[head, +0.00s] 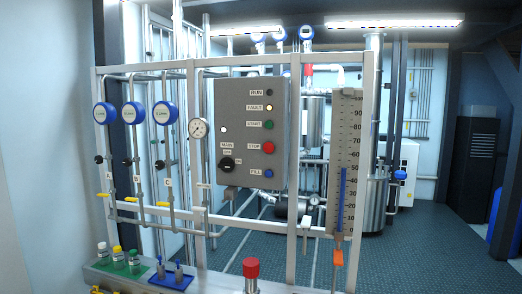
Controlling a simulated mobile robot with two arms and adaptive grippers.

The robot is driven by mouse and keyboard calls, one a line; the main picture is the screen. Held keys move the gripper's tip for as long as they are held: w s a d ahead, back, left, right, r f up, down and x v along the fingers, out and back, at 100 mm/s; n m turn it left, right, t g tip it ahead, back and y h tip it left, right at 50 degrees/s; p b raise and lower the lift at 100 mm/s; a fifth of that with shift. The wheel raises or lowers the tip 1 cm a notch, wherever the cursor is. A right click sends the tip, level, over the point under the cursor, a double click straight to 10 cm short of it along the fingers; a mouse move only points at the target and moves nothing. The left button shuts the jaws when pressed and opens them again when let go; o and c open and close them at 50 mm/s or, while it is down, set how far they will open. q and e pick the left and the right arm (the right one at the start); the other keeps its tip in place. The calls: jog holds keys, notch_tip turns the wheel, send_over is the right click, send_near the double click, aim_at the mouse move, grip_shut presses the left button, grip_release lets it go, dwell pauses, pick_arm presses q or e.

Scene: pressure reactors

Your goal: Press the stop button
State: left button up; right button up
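The stop button is a round red button (268,148) on the right side of a grey control panel (240,165), beside a label that reads STOP. A green START button (269,125) sits above it and a blue FILL button (269,173) sits below it. The RUN lamp (269,92) at the top looks dark, and the FAULT lamp (269,108) looks pale and lit. A black rotary main switch (227,164) is at the lower left of the panel. Neither of my grippers shows in the head view, and nothing covers the stop button.
A metal frame (195,150) carries the panel, blue round gauges (133,113), a white dial (198,128) and a level scale (344,160). A ledge below holds small bottles (118,258), a blue tray (171,280) and a red-topped fitting (251,268). Open floor lies right.

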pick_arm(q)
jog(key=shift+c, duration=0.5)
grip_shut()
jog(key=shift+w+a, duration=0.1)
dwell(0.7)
